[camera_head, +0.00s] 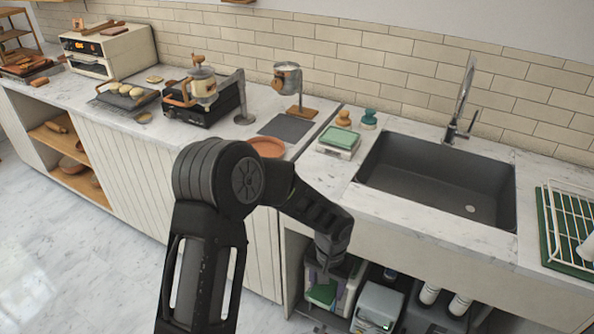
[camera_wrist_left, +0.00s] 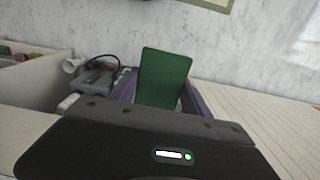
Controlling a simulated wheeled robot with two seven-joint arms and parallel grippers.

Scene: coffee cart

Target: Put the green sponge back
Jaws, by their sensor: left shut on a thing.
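The green sponge (camera_wrist_left: 165,76) stands up as a flat green slab just beyond my gripper body in the left wrist view. In the head view a green patch that looks like it (camera_head: 321,294) shows low in the open cupboard under the sink counter. My left gripper (camera_head: 324,277) reaches down in front of that cupboard and is shut on the sponge; its fingertips are mostly hidden. A purple-grey open container (camera_wrist_left: 193,102) lies around or behind the sponge; I cannot tell whether the sponge is inside it. My right gripper is not in view.
The cupboard also holds a grey box (camera_head: 378,306) and white-capped bottles (camera_head: 459,305). Above are the sink (camera_head: 440,180), a scale with a green top (camera_head: 340,139) and a dish rack (camera_head: 570,230). The counter edge overhangs my left forearm's end closely. The marble floor in front is clear.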

